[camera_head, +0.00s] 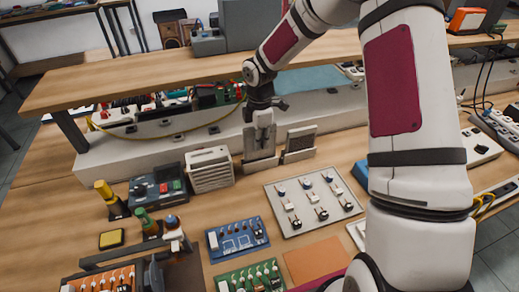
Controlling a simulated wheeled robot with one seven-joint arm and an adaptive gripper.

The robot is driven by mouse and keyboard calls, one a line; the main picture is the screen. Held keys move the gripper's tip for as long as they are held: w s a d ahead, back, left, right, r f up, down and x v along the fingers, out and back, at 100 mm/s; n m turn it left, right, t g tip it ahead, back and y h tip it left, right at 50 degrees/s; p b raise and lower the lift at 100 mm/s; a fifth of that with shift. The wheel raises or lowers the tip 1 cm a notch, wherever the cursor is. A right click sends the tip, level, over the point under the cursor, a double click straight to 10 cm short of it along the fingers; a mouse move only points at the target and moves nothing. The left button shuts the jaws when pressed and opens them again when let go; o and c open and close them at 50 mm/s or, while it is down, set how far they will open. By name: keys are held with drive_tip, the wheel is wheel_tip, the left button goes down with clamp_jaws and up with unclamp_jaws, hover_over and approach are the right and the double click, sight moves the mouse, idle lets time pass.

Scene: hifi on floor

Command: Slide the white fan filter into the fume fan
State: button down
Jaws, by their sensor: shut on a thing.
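My gripper (263,124) points down at the centre, shut on a pale upright panel, which looks like the white fan filter (264,142). The filter's lower part is at a grey slotted holder (262,165); I cannot tell if it touches. The gripper covers its upper part. A white box with a ribbed front and a dark slot in its top, which looks like the fume fan (209,170), stands left of the gripper, apart from it. A darker grey filter (301,139) stands in a similar holder to the right.
A blue-grey control box (158,190) stands left of the fan. A grey plate with several knobs (312,201) lies in front right. A blue board (237,239) lies nearer. A raised wooden shelf (170,77) runs behind the gripper. Bare wood shows in front of the fan.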

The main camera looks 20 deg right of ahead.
wheel_tip(320, 180, up, 5)
drive_tip(key=shift+r, duration=0.1)
drive_tip(key=shift+r+p, duration=1.15)
drive_tip(key=shift+r, duration=2.45)
